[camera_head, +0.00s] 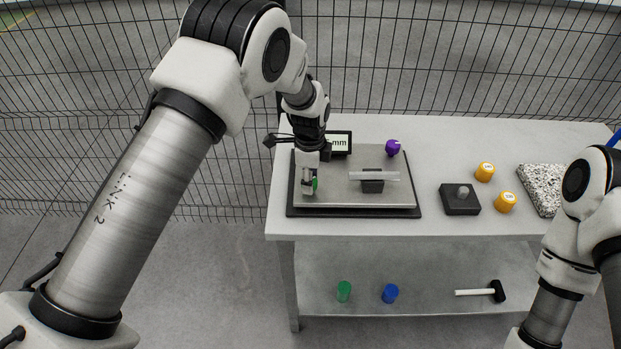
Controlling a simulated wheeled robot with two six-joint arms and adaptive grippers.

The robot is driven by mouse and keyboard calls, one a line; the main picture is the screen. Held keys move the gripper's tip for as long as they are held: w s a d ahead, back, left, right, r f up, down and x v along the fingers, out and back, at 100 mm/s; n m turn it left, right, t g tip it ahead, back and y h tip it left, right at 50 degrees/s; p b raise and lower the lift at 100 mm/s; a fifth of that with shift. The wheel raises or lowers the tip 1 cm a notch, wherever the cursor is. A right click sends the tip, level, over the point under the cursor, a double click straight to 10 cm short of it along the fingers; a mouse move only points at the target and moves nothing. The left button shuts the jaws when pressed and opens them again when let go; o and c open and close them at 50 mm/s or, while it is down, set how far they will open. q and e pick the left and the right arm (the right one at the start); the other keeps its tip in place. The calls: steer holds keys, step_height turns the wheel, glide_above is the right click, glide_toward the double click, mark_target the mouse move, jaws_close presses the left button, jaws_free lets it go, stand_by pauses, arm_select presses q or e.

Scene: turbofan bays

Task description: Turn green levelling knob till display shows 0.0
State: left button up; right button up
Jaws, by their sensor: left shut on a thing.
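The green levelling knob (315,185) shows as a small sliver at the left side of the levelling plate (345,193). My left gripper (309,189) points down over it and is shut on it, hiding most of it. The display (340,142) stands behind the plate. My left wrist covers its left part, so only "mm" is readable and the number is hidden. A purple knob (393,147) sits at the plate's back right corner. A clear level on a dark block (373,185) rests on the plate. My right arm is at the right edge; its gripper is out of view.
Right of the plate are a black block with a grey knob (461,199), two orange-yellow cylinders (485,172) and a speckled slab (542,188). The lower shelf holds a green cylinder (344,291), a blue cylinder (390,293) and a mallet (482,292). A wire fence (440,65) stands behind the table.

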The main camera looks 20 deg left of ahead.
arm_select(q)
steer(key=n, duration=0.5)
steer(key=shift+s+f, duration=0.3)
steer(key=shift+f, duration=0.05)
stand_by(0.3)
steer(key=o, duration=1.1)
steer(key=shift+o, duration=0.2)
steer(key=shift+w+a, duration=0.15)
steer(key=shift+w, duration=0.1)
steer(key=shift+r, duration=0.15)
step_height(320, 180, up, 12)
